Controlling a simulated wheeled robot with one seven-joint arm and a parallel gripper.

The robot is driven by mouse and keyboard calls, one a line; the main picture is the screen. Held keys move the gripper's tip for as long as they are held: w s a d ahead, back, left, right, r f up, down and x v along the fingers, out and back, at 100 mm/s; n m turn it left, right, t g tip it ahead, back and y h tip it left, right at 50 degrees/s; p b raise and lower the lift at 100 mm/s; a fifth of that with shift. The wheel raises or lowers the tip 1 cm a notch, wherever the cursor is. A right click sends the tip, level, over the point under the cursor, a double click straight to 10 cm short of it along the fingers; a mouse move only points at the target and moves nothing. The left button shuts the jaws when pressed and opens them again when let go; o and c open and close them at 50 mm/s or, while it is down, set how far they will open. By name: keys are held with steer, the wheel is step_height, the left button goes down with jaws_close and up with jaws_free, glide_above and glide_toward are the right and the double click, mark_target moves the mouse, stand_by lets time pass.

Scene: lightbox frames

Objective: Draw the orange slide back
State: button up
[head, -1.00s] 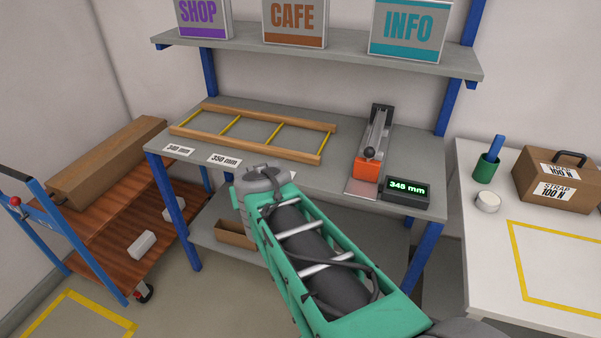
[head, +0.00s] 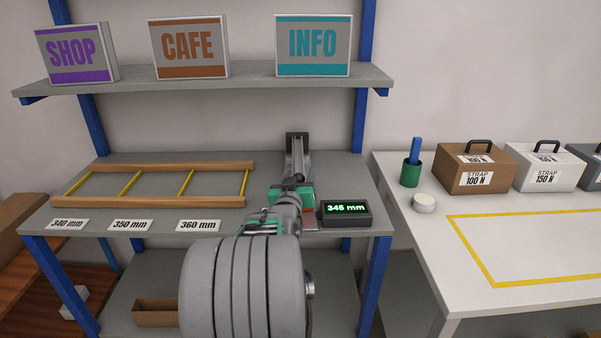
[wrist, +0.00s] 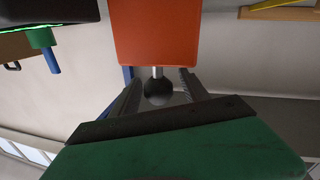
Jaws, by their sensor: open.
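The orange slide (wrist: 157,30) fills the top middle of the wrist view. A dark round knob (wrist: 159,92) on a short silver stem sticks out from it. My gripper (wrist: 160,84) is open, with one finger on each side of the knob; I cannot tell whether either finger touches it. In the head view my gripper (head: 291,194) is at the front end of the grey rail (head: 298,150) on the bench, and my arm hides the slide and knob there. The display (head: 346,212) to the right of the rail reads 345 mm.
A wooden frame with yellow rungs (head: 160,166) lies on the bench, left of the rail. Labels for 340 mm (head: 68,224), 350 mm (head: 130,225) and 360 mm (head: 198,226) line the front edge. A shelf (head: 200,84) with signs hangs above. A white table (head: 420,255) stands right.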

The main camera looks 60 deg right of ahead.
steer(key=shift+w+d, duration=0.25)
steer(key=shift+d, duration=0.4)
steer(key=shift+c, duration=0.5)
jaws_close()
stand_by(0.5)
